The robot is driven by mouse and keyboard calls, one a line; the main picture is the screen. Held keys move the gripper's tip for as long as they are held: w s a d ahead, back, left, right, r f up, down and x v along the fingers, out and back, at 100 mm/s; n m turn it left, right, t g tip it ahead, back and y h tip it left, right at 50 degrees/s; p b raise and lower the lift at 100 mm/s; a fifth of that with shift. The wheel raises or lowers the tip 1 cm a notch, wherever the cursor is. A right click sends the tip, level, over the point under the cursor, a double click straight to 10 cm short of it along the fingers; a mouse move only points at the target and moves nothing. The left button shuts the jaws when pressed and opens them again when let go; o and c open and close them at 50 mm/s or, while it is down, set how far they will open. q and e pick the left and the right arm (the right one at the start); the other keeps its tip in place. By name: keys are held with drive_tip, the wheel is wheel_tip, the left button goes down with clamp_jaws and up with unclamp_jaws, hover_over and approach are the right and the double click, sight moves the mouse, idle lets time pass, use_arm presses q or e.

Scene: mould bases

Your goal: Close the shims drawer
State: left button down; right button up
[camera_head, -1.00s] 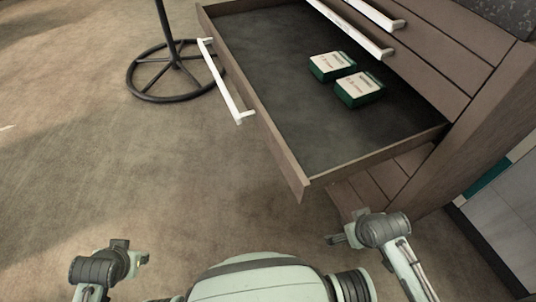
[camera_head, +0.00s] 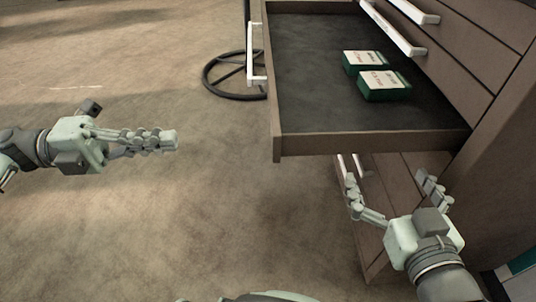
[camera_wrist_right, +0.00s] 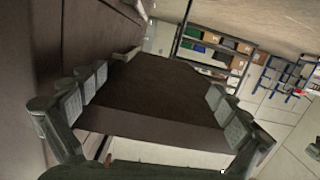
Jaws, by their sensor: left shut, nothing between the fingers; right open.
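The shims drawer (camera_head: 320,143) is pulled far out of the brown cabinet in the head view. Two green and white boxes (camera_head: 364,62) (camera_head: 384,86) lie on its dark floor. Its white bar handle (camera_head: 256,54) is on the front face at the left. My left gripper (camera_head: 172,140) is shut and empty, left of the drawer front and apart from it. My right gripper (camera_head: 394,186) is open below the drawer's near side, close to the cabinet. In the right wrist view the open fingers (camera_wrist_right: 150,108) frame a brown panel (camera_wrist_right: 160,130), with nothing held.
The cabinet (camera_head: 480,75) has other shut drawers with white handles (camera_head: 395,28) above. A black round stand base (camera_head: 225,74) is on the floor behind the drawer front. The floor (camera_head: 140,220) left of the drawer is clear. Shelving (camera_wrist_right: 215,48) shows in the right wrist view.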

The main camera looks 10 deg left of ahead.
use_arm(q)
drive_tip(key=x, duration=1.4)
drive_tip(key=shift+s, duration=0.25)
use_arm(e)
drive_tip(key=shift+a+r+t, duration=0.4)
drive_tip(key=shift+a+r, duration=0.1)
drive_tip(key=shift+r, duration=0.3)
